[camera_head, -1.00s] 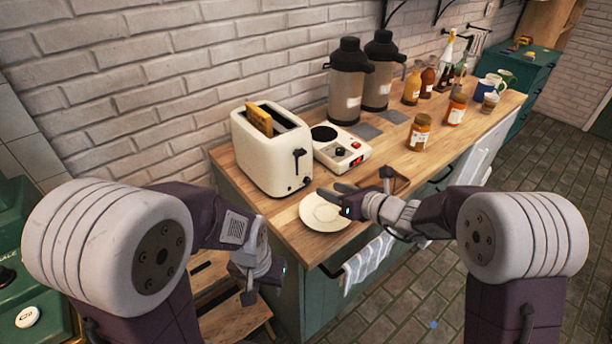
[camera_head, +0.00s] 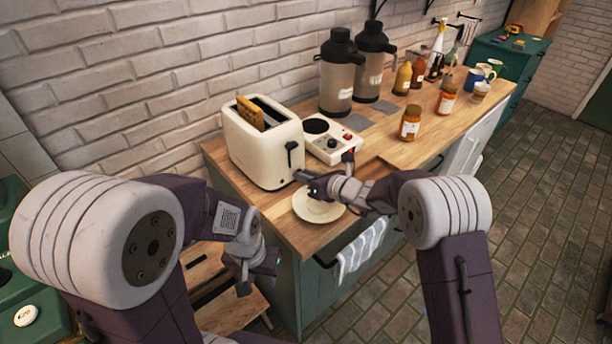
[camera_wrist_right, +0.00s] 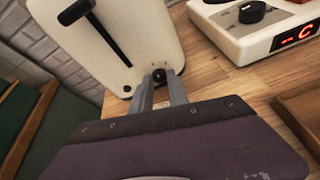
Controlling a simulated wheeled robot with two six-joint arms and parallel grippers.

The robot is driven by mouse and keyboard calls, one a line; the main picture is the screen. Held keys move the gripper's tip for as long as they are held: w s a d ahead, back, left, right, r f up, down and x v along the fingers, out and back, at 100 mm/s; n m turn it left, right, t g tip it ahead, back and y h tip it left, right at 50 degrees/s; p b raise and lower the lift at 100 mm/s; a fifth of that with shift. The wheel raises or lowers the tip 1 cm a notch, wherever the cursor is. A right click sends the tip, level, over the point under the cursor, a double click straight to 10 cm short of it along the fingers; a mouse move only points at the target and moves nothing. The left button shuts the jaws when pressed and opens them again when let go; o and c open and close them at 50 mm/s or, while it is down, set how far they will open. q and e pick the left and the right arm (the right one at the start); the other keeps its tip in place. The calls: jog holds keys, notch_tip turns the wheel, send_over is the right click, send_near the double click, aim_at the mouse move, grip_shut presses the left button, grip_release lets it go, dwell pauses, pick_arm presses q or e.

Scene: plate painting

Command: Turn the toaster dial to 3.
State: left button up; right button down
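The cream toaster (camera_head: 255,146) stands at the left end of the wooden counter with a slice of bread (camera_head: 250,112) in its slot. Its black lever (camera_head: 291,152) is on the end face. In the right wrist view the toaster (camera_wrist_right: 150,28) shows the small black dial (camera_wrist_right: 159,76) low on that face. My right gripper (camera_wrist_right: 167,80) has its two fingers on either side of the dial, close together; whether they press on it I cannot tell. It also shows in the head view (camera_head: 304,177). The dial's numbers are unreadable. My left gripper (camera_head: 258,280) hangs below the counter's front left.
A white plate (camera_head: 312,211) lies under my right gripper. A white hot plate unit (camera_head: 331,140) with a knob and red display stands right of the toaster. Two flasks (camera_head: 337,82) and several jars stand farther back. A striped towel (camera_head: 360,250) hangs in front.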

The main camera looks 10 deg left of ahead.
jog(key=p, duration=0.1)
jog(key=m+p, duration=0.1)
jog(key=p, duration=0.1)
jog(key=shift+w+d+r+m+g, duration=0.1)
jog(key=shift+d+r+m+g, duration=0.05)
jog(key=shift+r+m+g, duration=0.2)
jog(key=shift+f+m+y+p, duration=0.15)
jog(key=shift+m+y+p, duration=0.2)
jog(key=shift+y, duration=0.15)
jog(key=shift+w+f+m+g, duration=0.1)
jog(key=shift+f+m+g, duration=0.1)
jog(key=shift+m+g, duration=0.15)
jog(key=c, duration=1.3)
grip_release()
jog(key=v, duration=0.9)
jog(key=shift+d+b, duration=0.15)
jog(key=shift+b, duration=0.25)
